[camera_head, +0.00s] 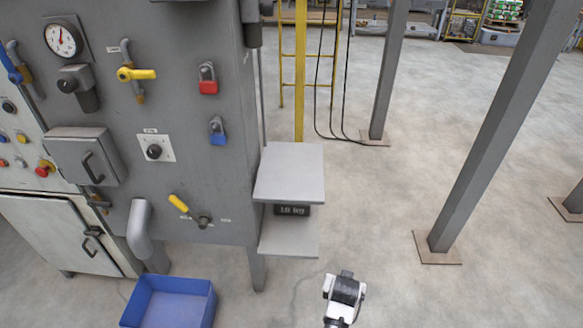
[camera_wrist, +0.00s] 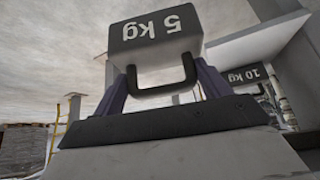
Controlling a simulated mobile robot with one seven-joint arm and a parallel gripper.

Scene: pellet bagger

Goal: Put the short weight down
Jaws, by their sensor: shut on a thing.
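My gripper (camera_wrist: 168,80) is shut on the handle of a dark grey 5 kg weight (camera_wrist: 157,32) in the wrist view. Its label reads upside down there, and the weight hangs between the two purple fingers. The head view does not show the held weight; only part of my arm shows at its bottom edge. A second, dark weight marked 10 kg (camera_head: 292,210) stands on the lower plate of a small grey shelf (camera_head: 288,240), under the upper plate (camera_head: 290,168). This 10 kg weight also shows behind the gripper in the wrist view (camera_wrist: 243,76).
The grey machine panel (camera_head: 185,95), with a gauge, valves, and red and blue padlocks, stands left of the shelf. A blue bin (camera_head: 209,300) is on the floor below it. Grey posts (camera_head: 500,125) stand at the right. The floor between shelf and posts is clear.

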